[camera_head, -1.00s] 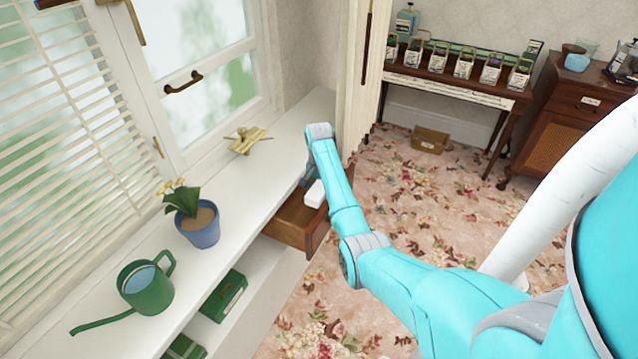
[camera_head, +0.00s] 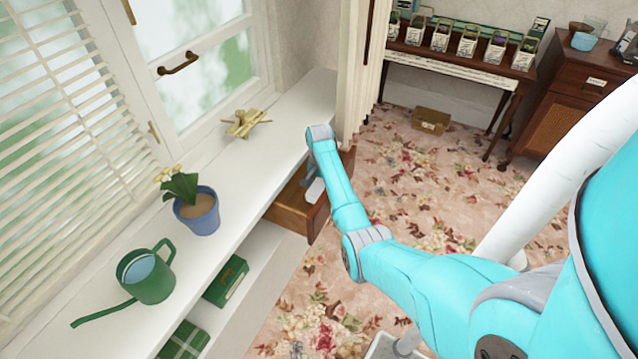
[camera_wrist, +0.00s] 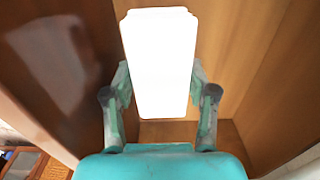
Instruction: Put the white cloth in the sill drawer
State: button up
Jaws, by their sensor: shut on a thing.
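The white cloth (camera_wrist: 160,60), a pale folded block shape, is between the two fingers of my gripper (camera_wrist: 160,88) in the wrist view. My gripper (camera_head: 312,176) is shut on it, partly hidden by my arm in the head view. The cloth (camera_head: 315,190) shows there as a small white patch at the sill drawer (camera_head: 287,215). The wooden drawer is pulled open below the white sill. In the wrist view, the drawer's brown wooden walls (camera_wrist: 262,60) surround the cloth. Whether the cloth touches the drawer bottom cannot be told.
On the white sill (camera_head: 290,125) stand a green watering can (camera_head: 148,280), a blue plant pot (camera_head: 198,215) and a brass object (camera_head: 243,123). Green boxes (camera_head: 227,280) lie on the shelf below. A curtain (camera_head: 352,80) hangs close beyond the drawer. Flowered carpet is open at right.

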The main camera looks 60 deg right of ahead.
jog(key=shift+s+f, duration=0.3)
jog(key=shift+s, duration=0.05)
jog(key=o, duration=1.1)
notch_tip(320, 180, up, 12)
jog(key=shift+w+r, duration=0.25)
jog(key=shift+w, duration=0.05)
